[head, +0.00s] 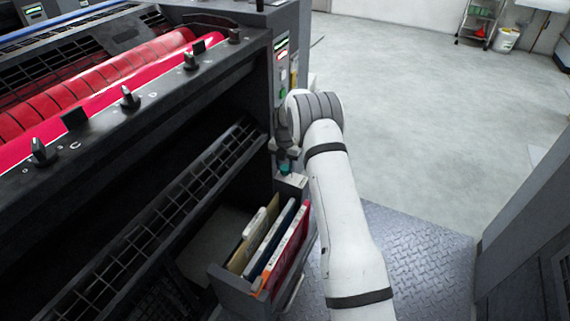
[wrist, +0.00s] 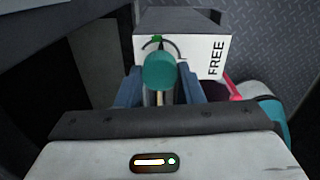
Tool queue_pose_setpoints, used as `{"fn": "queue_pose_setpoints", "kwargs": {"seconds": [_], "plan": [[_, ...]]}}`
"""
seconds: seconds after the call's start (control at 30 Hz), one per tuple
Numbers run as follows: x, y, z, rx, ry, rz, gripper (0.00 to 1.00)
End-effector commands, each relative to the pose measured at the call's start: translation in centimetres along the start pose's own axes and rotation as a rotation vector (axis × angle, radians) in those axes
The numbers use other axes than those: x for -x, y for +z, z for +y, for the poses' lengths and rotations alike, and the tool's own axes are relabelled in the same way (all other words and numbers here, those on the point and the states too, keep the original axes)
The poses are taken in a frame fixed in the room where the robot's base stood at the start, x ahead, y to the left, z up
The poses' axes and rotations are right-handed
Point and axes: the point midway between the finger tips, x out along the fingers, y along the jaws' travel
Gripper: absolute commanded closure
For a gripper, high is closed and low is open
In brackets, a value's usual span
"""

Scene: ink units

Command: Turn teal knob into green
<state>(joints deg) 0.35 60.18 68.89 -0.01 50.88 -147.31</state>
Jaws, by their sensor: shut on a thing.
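A dark arc with a green mark (wrist: 157,39) shows on the white face just beyond the knob. My gripper (wrist: 159,88) is shut on the knob, with a blue-grey finger on each side of it. In the head view the knob (head: 285,168) is a small teal spot below my gripper (head: 286,158), on the small box (head: 291,182) beside the machine. The knob's pointer direction cannot be told.
The dark machine with red rollers (head: 100,90) and several black knobs fills the left. The grey floor (head: 420,90) at right is clear; a shelf cart (head: 480,20) stands far back.

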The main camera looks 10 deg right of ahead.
Motion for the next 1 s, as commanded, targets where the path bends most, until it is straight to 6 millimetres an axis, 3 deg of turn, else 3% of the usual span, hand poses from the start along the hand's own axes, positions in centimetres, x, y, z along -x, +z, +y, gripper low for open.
{"fn": "queue_pose_setpoints", "kwargs": {"seconds": [0.4,0.97,1.0], "plan": [[-0.03,-0.13,0.04,0.187,-0.001,0.003,0.89],[-0.09,-0.15,0.00,0.212,-0.001,0.004,0.89],[-0.10,-0.15,-0.01,0.212,-0.001,0.004,0.63]]}}
